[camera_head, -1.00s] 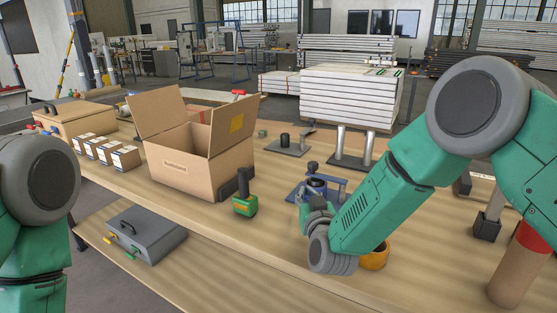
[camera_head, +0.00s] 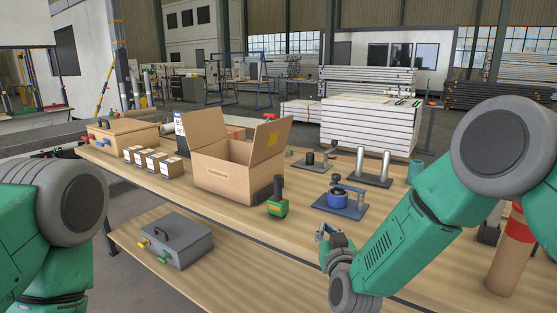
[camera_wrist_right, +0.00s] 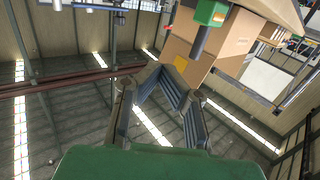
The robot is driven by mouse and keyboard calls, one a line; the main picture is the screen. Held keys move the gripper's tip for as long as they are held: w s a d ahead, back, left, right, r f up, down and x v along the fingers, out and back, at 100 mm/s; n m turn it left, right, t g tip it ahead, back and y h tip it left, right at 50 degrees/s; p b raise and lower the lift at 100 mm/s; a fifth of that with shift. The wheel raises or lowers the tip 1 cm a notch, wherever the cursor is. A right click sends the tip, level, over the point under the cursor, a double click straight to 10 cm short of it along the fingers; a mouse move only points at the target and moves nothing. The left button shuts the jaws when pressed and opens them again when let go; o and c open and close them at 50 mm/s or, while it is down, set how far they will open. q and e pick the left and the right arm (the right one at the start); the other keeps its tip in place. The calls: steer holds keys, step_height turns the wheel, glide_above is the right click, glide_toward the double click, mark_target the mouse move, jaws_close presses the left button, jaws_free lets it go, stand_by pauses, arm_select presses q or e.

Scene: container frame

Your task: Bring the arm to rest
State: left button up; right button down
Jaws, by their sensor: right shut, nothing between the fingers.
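My right arm (camera_head: 405,235) is green with grey joints and reaches in from the right in the head view. In the right wrist view the two grey fingers of the right gripper (camera_wrist_right: 155,85) are shut with nothing held. My left arm (camera_head: 65,205) shows at the left edge of the head view; its gripper is out of view.
The wooden workbench (camera_head: 420,268) bears an open cardboard box (camera_head: 225,178), a green-and-black tool (camera_head: 278,207), the blue device (camera_head: 338,202) and several small boxes. A brown cylinder (camera_head: 505,270) stands at the right.

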steer(key=s+d+f+g, duration=0.4)
steer(key=s+f+g, duration=0.1)
steer(key=s+f, duration=0.55)
steer(key=s+d+f+g, duration=0.4)
steer(key=s+f, duration=0.6)
steer(key=f, duration=0.1)
steer(key=s+d+f+g, duration=0.1)
steer(key=s+d+g, duration=0.1)
steer(key=s, duration=0.6)
steer(key=s+d+f+g, duration=0.1)
steer(key=s+d+g, duration=0.2)
steer(key=s, duration=0.5)
steer(key=s+d+f+g+h, duration=0.1)
steer(key=s+d+g, duration=0.2)
steer(key=s, duration=0.6)
steer(key=shift+d+f, duration=0.25)
steer(key=shift+f, duration=0.1)
steer(key=shift+s+a, duration=0.1)
steer(key=shift+a+r, duration=0.1)
steer(key=shift+a, duration=0.15)
steer(key=shift+d, duration=0.25)
